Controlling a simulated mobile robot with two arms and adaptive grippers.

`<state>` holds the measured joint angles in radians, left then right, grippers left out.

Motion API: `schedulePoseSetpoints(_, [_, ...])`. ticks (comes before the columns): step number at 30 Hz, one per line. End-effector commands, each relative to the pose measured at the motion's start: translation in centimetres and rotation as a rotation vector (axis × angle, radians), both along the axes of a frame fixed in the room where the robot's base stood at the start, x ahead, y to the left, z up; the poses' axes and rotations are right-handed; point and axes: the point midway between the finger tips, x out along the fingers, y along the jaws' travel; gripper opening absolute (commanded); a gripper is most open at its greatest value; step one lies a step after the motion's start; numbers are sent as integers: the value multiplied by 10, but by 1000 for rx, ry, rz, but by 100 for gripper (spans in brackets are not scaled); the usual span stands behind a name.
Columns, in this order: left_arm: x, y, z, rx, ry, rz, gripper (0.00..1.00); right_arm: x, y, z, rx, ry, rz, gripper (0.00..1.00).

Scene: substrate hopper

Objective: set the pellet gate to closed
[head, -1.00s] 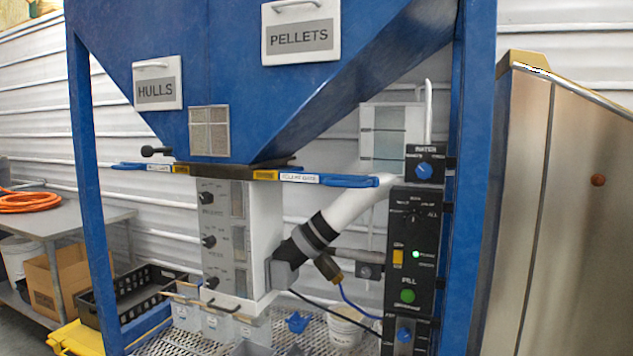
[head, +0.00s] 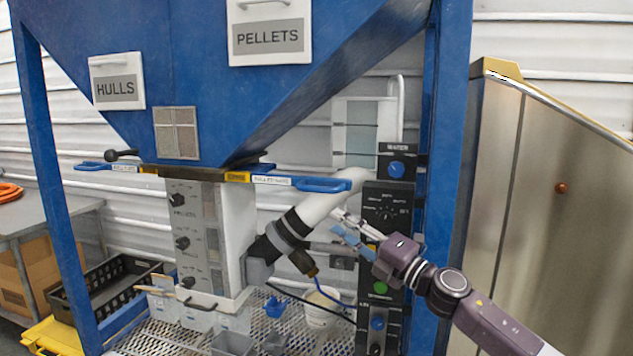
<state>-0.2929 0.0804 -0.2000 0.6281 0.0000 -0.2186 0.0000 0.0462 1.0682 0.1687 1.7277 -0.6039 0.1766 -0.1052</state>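The pellet gate is a flat slide with a white label (head: 272,181) and a blue loop handle (head: 322,185). It sticks out to the right from under the blue hopper's outlet, with a yellow section near the outlet. My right gripper (head: 340,222) comes in from the lower right, in front of the control panel. It is just below and right of the handle, and I see no contact. Its fingers are apart with nothing between them. My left gripper is not in view.
A second blue handle (head: 92,167) sticks out left of the outlet, by a black knob. The white pipe (head: 328,200) slants below the pellet gate. The black control panel (head: 388,205) and blue frame post (head: 447,160) stand at right. A metal cabinet (head: 545,200) is further right.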

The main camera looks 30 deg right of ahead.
Motion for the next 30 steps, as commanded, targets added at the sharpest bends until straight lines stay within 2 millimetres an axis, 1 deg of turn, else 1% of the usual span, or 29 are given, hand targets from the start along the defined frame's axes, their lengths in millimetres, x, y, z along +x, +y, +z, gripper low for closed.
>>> schedulePoseSetpoints(1, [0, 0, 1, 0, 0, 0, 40, -2, -1, 24, -84, -22, 22, 29])
schedulePoseSetpoints(3, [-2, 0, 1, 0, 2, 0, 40, -5, 0, 41, -163, -37, 50, 29])
schedulePoseSetpoints(7, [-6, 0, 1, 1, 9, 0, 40, -9, 2, 58, -244, -48, 77, 29])
schedulePoseSetpoints(11, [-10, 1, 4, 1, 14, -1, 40, -7, 4, 65, -264, -52, 82, 29])
schedulePoseSetpoints(14, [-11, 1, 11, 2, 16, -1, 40, -1, 5, 68, -259, -53, 81, 29])
schedulePoseSetpoints(24, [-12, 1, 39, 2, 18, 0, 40, 35, 20, 78, -258, -55, 81, 29])
schedulePoseSetpoints(30, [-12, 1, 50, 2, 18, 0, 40, 53, 27, 79, -257, -52, 81, 29])
